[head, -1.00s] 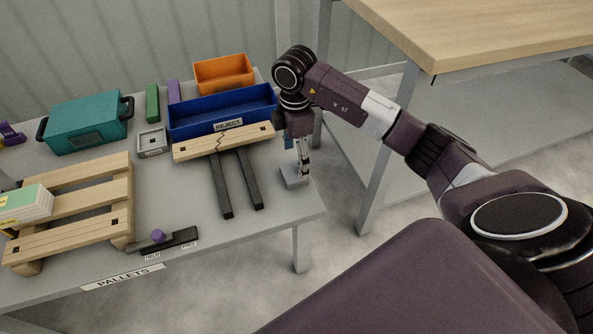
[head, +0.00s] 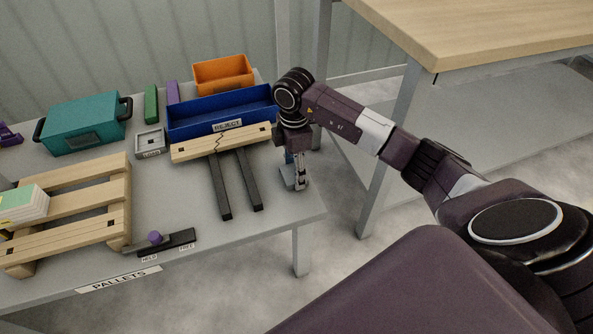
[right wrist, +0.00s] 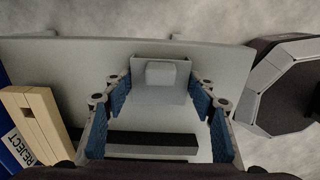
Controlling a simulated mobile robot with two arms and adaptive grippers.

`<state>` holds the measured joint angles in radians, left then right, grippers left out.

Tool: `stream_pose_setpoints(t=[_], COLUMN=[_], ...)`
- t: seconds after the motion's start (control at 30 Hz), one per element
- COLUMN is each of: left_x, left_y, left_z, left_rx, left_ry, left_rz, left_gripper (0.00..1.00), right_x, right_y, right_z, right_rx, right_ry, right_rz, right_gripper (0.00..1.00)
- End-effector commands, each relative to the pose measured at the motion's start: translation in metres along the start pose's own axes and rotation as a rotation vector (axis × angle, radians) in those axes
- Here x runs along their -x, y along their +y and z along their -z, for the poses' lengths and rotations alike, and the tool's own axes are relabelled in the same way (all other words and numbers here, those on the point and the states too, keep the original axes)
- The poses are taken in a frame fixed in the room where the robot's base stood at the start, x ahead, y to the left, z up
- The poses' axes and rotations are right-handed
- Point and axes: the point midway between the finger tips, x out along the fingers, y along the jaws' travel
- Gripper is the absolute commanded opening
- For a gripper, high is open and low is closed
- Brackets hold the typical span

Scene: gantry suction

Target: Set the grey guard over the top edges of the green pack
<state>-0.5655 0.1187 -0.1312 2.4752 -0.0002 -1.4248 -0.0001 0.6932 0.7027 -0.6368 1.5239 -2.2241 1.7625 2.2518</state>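The grey guard (head: 288,178) is a small grey piece with a raised block, near the right end of the table. It also shows in the right wrist view (right wrist: 160,74), between my fingers. My right gripper (head: 300,185) points down at it; its blue-padded fingers (right wrist: 160,92) are spread, one on each side of the guard. I cannot tell whether the pads touch it. The green pack (head: 22,205), a pale stack with a green top and a yellow mark, lies on the pallet at the left edge, partly cut off. My left gripper does not show.
A wooden pallet (head: 118,205) fills the table's left. Two dark bars (head: 222,190) and a cracked board (head: 190,150) lie left of my gripper, before the blue REJECT bin (head: 195,118). A teal case (head: 82,122) and orange bin (head: 222,76) stand behind.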

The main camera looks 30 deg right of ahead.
Motion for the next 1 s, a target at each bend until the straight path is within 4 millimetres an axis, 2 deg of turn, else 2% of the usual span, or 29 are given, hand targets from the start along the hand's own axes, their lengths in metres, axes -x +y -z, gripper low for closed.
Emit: stream_pose_setpoints(t=[0.03, 0.13, 0.47, 0.57, 0.67, 0.77, 1.0], left_x=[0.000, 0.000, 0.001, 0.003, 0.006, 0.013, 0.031], left_y=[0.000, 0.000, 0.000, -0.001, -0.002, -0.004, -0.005], left_z=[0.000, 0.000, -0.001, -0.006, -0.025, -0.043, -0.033], left_rx=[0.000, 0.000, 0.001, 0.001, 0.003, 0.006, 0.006], left_ry=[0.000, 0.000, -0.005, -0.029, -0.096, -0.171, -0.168], left_rz=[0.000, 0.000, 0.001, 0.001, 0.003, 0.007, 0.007], left_gripper=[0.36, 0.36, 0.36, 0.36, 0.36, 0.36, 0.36], right_x=[0.000, 0.000, 0.003, 0.008, 0.018, 0.033, 0.113], right_y=[0.000, 0.000, 0.000, 0.000, 0.001, 0.001, 0.002], right_z=[0.000, 0.000, 0.000, 0.000, 0.000, -0.001, 0.000], right_rx=[0.000, 0.000, 0.000, 0.000, -0.001, -0.001, 0.000], right_ry=[0.000, 0.000, 0.000, 0.001, 0.001, 0.000, 0.002], right_rz=[0.000, 0.000, -0.001, -0.001, -0.002, -0.003, -0.008], right_gripper=[0.44, 0.35, 0.35, 0.35, 0.35, 0.35, 0.35])
